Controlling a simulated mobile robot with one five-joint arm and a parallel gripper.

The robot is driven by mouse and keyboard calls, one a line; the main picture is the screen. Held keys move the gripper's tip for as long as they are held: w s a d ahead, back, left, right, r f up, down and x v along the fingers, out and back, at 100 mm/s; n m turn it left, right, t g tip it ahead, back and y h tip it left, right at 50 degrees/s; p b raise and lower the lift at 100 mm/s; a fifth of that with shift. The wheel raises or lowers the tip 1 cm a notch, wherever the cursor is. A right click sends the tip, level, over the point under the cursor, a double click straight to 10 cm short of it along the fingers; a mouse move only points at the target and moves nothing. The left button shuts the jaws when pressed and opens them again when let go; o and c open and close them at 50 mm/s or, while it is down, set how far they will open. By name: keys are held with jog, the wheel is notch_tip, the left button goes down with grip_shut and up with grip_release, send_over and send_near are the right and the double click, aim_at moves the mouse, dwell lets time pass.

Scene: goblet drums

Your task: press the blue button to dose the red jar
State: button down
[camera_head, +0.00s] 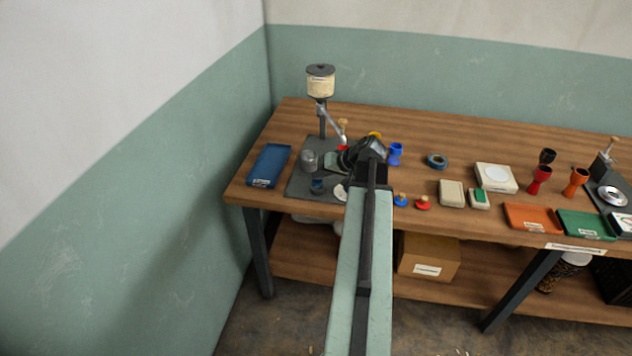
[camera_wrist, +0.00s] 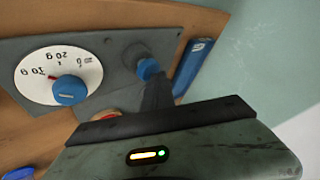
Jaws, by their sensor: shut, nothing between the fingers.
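A blue button (camera_wrist: 148,68) stands on a dark base on the grey plate in the wrist view. A white dial (camera_wrist: 40,70) with a blue knob (camera_wrist: 69,90) sits beside the button. A small red patch (camera_head: 342,148) shows behind my wrist in the head view; it is mostly hidden, and I cannot tell whether it is the red jar.
A hopper (camera_head: 320,84) stands on a post behind the grey plate (camera_head: 305,188). A grey cup (camera_head: 309,160) is on the plate. A blue tray (camera_head: 269,165) lies to the left. Blue (camera_head: 396,153) and red (camera_head: 540,179) goblets and several trays stand to the right.

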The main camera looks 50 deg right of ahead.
aim_at(320, 181)
jog(key=shift+f+b, duration=0.5)
jog(key=shift+f, duration=0.05)
dwell(0.6)
jog(key=shift+r+p, duration=1.4)
notch_tip(320, 181, up, 5)
jog(key=p, duration=0.5)
